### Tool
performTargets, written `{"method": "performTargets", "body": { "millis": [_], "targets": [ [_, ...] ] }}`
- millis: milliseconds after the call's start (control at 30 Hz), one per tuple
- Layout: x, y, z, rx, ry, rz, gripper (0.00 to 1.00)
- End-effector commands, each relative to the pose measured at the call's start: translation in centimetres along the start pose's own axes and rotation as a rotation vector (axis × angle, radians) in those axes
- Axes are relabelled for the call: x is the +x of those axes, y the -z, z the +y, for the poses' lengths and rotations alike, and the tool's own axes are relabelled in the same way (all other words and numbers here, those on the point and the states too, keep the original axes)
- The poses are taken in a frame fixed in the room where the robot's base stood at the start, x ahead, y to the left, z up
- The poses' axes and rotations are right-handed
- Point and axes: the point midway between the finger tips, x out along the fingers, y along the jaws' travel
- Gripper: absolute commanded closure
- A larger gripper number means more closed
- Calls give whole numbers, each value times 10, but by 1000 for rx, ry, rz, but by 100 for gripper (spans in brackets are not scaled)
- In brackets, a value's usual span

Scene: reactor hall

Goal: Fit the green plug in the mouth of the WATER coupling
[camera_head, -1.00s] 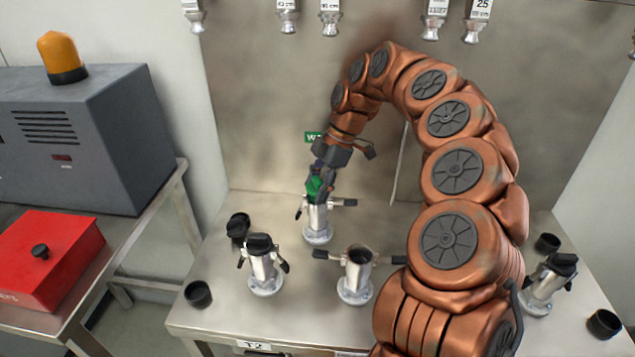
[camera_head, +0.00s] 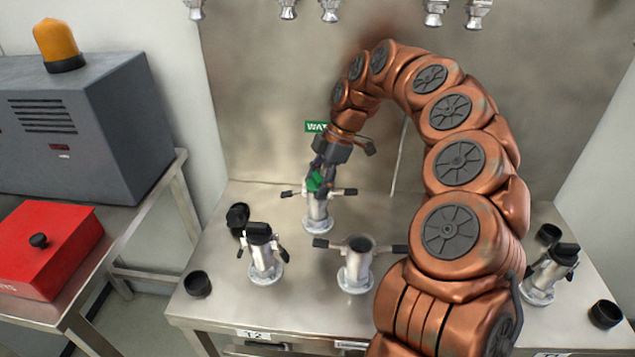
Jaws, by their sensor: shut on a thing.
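The WATER coupling (camera_head: 317,212) is a silver upright fitting on the bench at the back, below a partly hidden green sign (camera_head: 316,127) reading "WA". Its two dark-tipped levers stick out sideways, left and right. My gripper (camera_head: 317,184) points down over it and is shut on the green plug (camera_head: 314,182). The plug is at the coupling's mouth and looks slightly tilted. The fingers cover the mouth, so I cannot tell whether the plug is inside it or just above.
A coupling with levers out and an open dark mouth (camera_head: 357,264) stands in front. Black-capped couplings stand at left (camera_head: 264,262) and right (camera_head: 541,281). Loose black caps (camera_head: 198,284) lie on the bench (camera_head: 300,310). A red box (camera_head: 45,250) and grey cabinet (camera_head: 85,130) are left.

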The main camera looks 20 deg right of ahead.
Motion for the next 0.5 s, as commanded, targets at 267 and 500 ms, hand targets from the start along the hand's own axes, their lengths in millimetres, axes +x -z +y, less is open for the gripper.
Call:
{"method": "performTargets", "body": {
  "millis": [267,500],
  "targets": [
    [1,0,0,1,1,0,38],
    [1,0,0,0,1,0,17]
  ]
}}
